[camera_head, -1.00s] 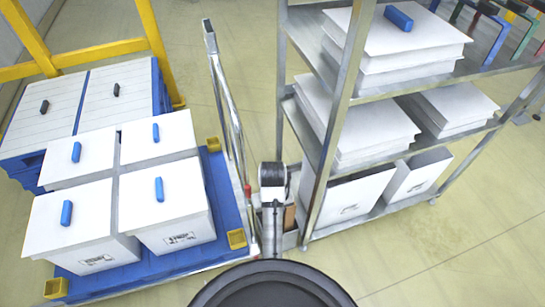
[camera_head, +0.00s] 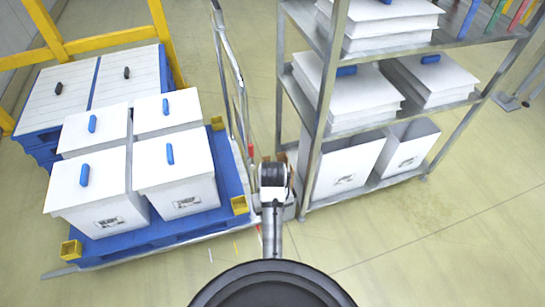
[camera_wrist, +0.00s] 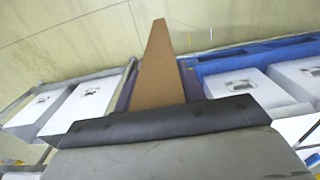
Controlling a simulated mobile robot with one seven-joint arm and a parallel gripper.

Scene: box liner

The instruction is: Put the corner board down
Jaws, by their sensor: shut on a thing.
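My gripper (camera_wrist: 160,100) is shut on the brown corner board (camera_wrist: 158,65), which sticks out beyond the dark finger edge and tapers away in the wrist view. In the head view my arm reaches forward between the pallet and the shelf rack, and the board is mostly hidden behind my wrist. The blue pallet (camera_head: 228,180) on the left carries white boxes (camera_head: 175,180) with blue-handled lids.
A metal shelf rack (camera_head: 317,160) stands close on the right with white lids (camera_head: 380,15) and open white boxes (camera_head: 345,165). A metal rail (camera_head: 228,60) stands beside the pallet. Yellow bars (camera_head: 115,38) are at the back left. Floor (camera_head: 400,250) is clear in front right.

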